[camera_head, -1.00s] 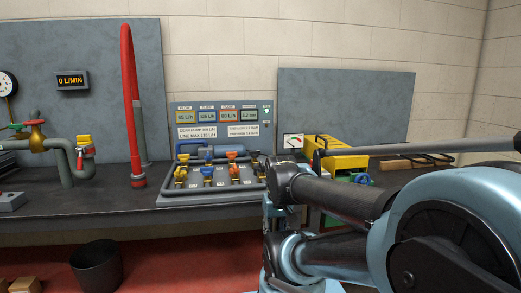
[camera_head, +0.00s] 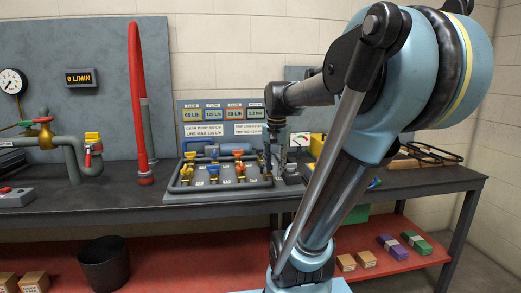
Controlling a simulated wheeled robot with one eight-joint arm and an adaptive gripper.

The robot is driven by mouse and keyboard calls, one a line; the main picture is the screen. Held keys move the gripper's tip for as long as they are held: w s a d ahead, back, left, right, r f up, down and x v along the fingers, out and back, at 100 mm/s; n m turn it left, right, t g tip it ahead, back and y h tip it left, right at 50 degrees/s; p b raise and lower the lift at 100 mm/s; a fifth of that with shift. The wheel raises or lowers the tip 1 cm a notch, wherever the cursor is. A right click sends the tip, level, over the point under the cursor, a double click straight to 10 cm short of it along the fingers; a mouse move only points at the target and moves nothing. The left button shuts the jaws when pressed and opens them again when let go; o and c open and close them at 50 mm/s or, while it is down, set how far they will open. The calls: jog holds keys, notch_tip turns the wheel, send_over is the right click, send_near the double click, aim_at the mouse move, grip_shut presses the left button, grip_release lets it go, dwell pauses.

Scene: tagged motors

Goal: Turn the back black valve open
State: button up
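The valve bench (camera_head: 215,195) is a grey tray on the table with a row of handled valves on pipes. From the left they are a yellow valve (camera_head: 188,167), a blue valve (camera_head: 213,172) and an orange valve (camera_head: 239,168). A dark valve (camera_head: 262,160) seems to stand at the right end of the row, small and hard to make out beside my gripper. My gripper (camera_head: 273,170) points down at the right end of the bench, close to that valve. I cannot tell whether it touches it, or whether the fingers are open or shut.
A panel (camera_head: 220,118) with several readouts stands behind the valves. A red hose (camera_head: 136,100) rises to the left, near a pipe with a green-and-red valve (camera_head: 44,130). A black bin (camera_head: 104,262) is below. Boxes (camera_head: 392,247) lie on the red lower shelf.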

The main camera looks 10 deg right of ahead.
jog(key=w+r+m, duration=0.5)
jog(key=w+r, duration=0.5)
jog(key=w, duration=0.3)
notch_tip(320, 180, up, 5)
jog(key=m+g, duration=0.1)
jog(key=m, duration=0.6)
send_over(261, 152)
jog(key=f, duration=1.7)
jog(key=shift+w+d, duration=0.1)
jog(key=shift+w, duration=0.3)
grip_shut()
